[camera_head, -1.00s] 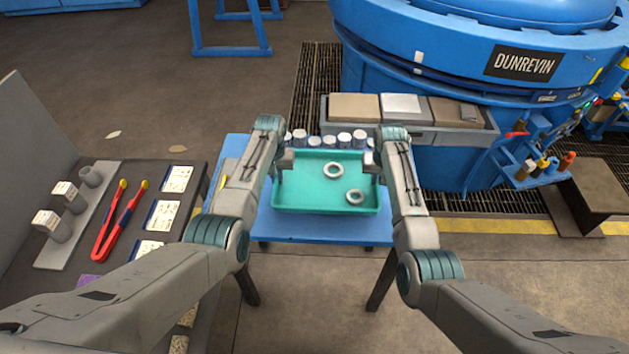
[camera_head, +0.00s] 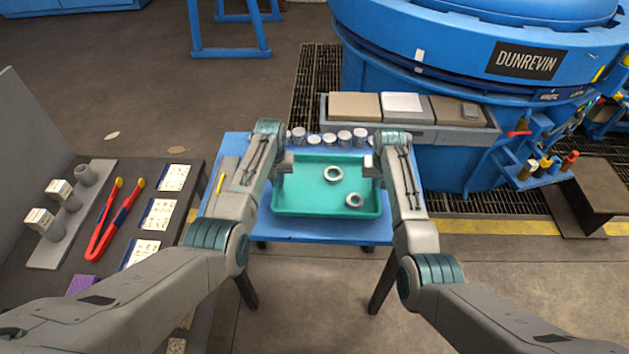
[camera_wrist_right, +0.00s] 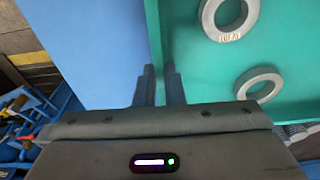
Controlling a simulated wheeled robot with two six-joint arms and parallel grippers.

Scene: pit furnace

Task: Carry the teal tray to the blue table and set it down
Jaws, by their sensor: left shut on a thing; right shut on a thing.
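The teal tray (camera_head: 300,206) is over the blue table (camera_head: 320,231), level as far as I can see. Two grey metal rings lie in it, one near the middle (camera_head: 333,182) and one at the near right (camera_head: 354,205). My left gripper (camera_head: 282,173) is shut on the tray's left side. My right gripper (camera_head: 375,173) is shut on its right side. In the right wrist view my right fingers (camera_wrist_right: 160,76) pinch the teal tray wall (camera_wrist_right: 185,50), with the blue table below. I cannot tell whether the tray's underside touches the tabletop.
Several grey cylinders (camera_head: 344,137) stand along the table's back edge. A blue furnace (camera_head: 450,75) with a grey shelf (camera_head: 420,132) is behind. A dark bench at the left holds red tongs (camera_head: 103,228), cards (camera_head: 158,213) and a grey rack (camera_head: 72,225).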

